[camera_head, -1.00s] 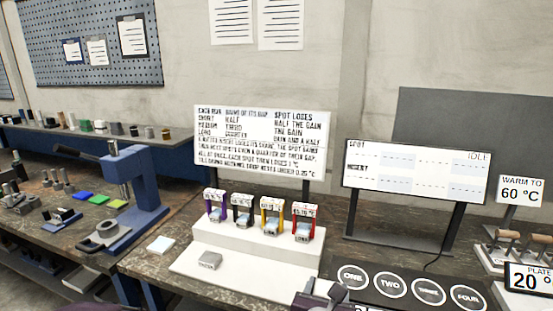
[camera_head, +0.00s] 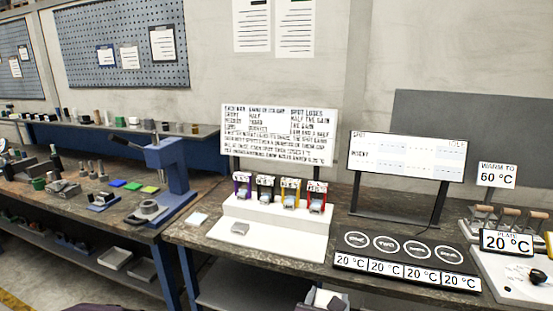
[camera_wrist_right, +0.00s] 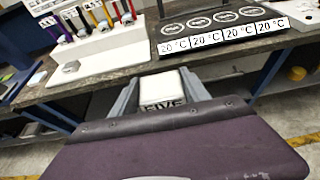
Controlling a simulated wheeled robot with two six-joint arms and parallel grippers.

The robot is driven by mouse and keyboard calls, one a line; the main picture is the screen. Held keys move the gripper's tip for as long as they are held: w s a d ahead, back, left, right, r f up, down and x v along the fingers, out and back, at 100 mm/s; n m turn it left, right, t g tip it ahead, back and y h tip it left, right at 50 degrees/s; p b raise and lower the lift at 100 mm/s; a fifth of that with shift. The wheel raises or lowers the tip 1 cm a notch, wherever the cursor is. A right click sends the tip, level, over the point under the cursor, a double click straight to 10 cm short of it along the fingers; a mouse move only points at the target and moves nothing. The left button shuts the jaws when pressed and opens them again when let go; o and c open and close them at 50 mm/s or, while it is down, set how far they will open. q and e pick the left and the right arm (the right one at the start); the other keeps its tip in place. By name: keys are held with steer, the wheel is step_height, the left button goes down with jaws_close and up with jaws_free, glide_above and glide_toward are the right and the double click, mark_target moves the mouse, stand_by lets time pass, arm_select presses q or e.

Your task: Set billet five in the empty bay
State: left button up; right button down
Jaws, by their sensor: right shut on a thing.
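A white block with FIVE in black letters (camera_wrist_right: 168,88) is between the fingers of my right gripper (camera_wrist_right: 160,95) in the right wrist view. The fingers are shut on its sides. In the head view my right gripper (camera_head: 326,299) shows only at the bottom edge, in front of the bench, with the white block partly cut off. A white stepped stand (camera_head: 265,248) holds purple, black, yellow and red frames in a row, with pale pieces in at least some; I cannot tell which bay is empty. My left gripper is not in view.
A grey block (camera_head: 240,229) lies on the stand's low front step. A dark plate (camera_head: 385,262) with several numbered circles and 20 °C displays is to the right. A text board (camera_head: 277,136) and a screen (camera_head: 407,156) stand behind. A blue press (camera_head: 172,172) is left.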

steer(key=shift+w+f+p, duration=0.3)
steer(key=shift+w+f, duration=0.3)
steer(key=shift+f, duration=0.35)
steer(key=s+d+f+m+g+h+p, duration=0.2)
steer(key=d+f+m+h, duration=0.1)
steer(key=f, duration=0.6)
steer(key=s+d+f+m+g+h+p, duration=0.2)
steer(key=s+d+f+m+h, duration=0.1)
steer(key=f, duration=0.7)
steer(key=shift+s+d+m, duration=0.25)
steer(key=shift+d+m, duration=0.05)
steer(key=shift+d, duration=0.4)
